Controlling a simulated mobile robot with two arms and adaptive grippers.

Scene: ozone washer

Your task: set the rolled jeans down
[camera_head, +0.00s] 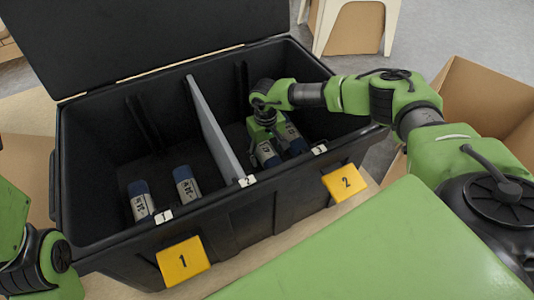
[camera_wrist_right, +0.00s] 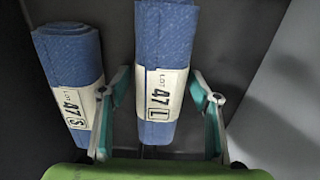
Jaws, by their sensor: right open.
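My right gripper (camera_head: 262,128) reaches down into compartment 2 of the black bin (camera_head: 270,190). In the right wrist view the gripper (camera_wrist_right: 160,78) is open, with a finger on each side of a blue jeans roll (camera_wrist_right: 164,60) labelled 47 L. A second blue roll (camera_wrist_right: 72,75), labelled 47 S, is at the left, outside the fingers. In the head view two rolls show in this compartment, one (camera_head: 267,154) below the gripper, the other (camera_head: 294,138) beside it. My left gripper is out of view.
A grey divider (camera_head: 215,130) separates the compartments, close to the gripper. Compartment 1 holds two rolls (camera_head: 140,199) (camera_head: 186,187). The raised lid (camera_head: 140,40) stands behind; a cardboard box (camera_head: 485,100) is at right.

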